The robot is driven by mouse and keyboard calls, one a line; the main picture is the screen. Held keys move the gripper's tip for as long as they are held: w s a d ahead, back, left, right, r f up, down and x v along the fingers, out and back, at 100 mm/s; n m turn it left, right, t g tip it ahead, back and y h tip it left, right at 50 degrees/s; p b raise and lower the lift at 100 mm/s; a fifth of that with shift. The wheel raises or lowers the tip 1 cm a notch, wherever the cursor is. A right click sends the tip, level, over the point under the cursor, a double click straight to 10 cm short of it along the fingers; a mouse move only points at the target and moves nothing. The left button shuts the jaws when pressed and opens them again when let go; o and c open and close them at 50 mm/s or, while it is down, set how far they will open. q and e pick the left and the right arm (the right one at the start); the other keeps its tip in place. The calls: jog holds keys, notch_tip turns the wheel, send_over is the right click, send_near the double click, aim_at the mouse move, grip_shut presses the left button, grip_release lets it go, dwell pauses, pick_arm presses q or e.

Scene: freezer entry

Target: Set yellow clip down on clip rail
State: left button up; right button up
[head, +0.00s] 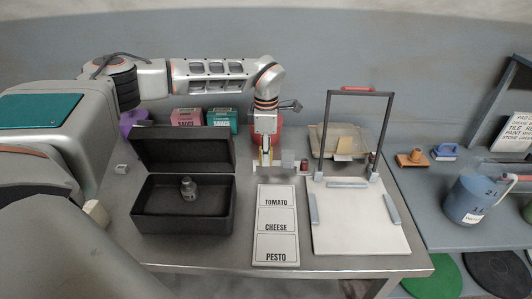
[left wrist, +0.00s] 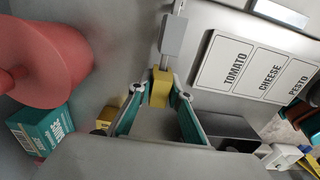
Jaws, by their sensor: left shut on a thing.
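My left gripper (head: 265,157) points down behind the label card and is shut on the yellow clip (left wrist: 160,88). In the left wrist view, the teal-padded fingers of the gripper (left wrist: 160,92) close on both sides of the clip. The pale clip rail (head: 262,170) lies just behind the label card, below the gripper. A grey clip (head: 287,159) stands on it to the right; it also shows in the left wrist view (left wrist: 173,35). The yellow clip is right at the rail's left part; I cannot tell whether they touch. My right gripper is not in view.
The label card (head: 277,212) reads tomato, cheese, pesto. An open black box (head: 184,238) holding a small dark weight (head: 188,188) is left of it. A white board with a dark upright frame (head: 360,240) is right. A red rounded object (left wrist: 50,50) is close behind the gripper.

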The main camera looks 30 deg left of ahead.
pick_arm(q)
jog(key=shift+f, duration=0.5)
jog(key=o, duration=1)
notch_tip(320, 180, up, 12)
dwell(0.3)
